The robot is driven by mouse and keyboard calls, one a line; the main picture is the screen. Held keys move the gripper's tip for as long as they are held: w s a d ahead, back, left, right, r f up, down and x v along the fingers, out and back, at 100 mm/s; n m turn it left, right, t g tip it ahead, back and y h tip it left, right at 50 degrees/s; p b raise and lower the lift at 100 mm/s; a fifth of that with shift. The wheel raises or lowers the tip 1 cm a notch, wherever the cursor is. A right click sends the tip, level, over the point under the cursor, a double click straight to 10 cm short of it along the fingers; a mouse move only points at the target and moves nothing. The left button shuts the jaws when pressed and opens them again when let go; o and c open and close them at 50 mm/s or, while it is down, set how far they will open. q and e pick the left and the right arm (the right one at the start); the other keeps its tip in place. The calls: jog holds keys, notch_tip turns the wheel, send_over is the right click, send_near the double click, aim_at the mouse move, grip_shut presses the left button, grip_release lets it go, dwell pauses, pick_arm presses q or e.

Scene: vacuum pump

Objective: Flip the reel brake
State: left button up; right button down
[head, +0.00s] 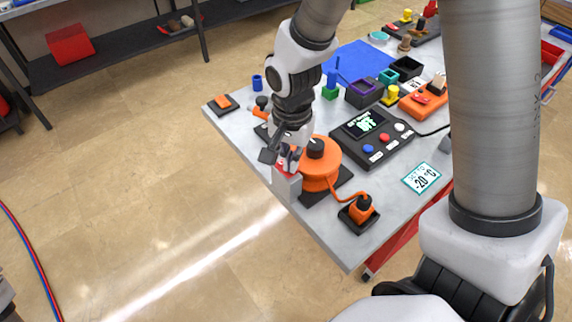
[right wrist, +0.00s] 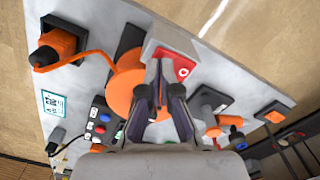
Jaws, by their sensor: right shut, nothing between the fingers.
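The orange cable reel (head: 322,155) with a black hub stands near the table's front left edge; it also shows in the right wrist view (right wrist: 122,95). Beside it, a grey block (head: 287,185) carries a red part, which looks like the reel brake. In the right wrist view this red brake (right wrist: 182,70) bears a white ring mark, and the grey block shows around it (right wrist: 172,38). My right gripper (head: 287,160) is shut and empty, pointing down at the red brake. Its fingertips (right wrist: 160,65) overlap the brake's edge in the picture; I cannot tell if they touch. My left gripper is not in view.
An orange cable runs from the reel to an orange plug on a black base (head: 358,211). A dark control box (head: 372,138) with a screen and a card reading -20 °C (head: 421,178) lie right of the reel. The table's front corner is clear.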

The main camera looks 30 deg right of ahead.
jog(key=shift+f+b, duration=0.3)
jog(key=shift+f, duration=0.3)
jog(key=shift+r, duration=0.1)
notch_tip(320, 180, up, 7)
jog(key=p, duration=0.7)
dwell(0.4)
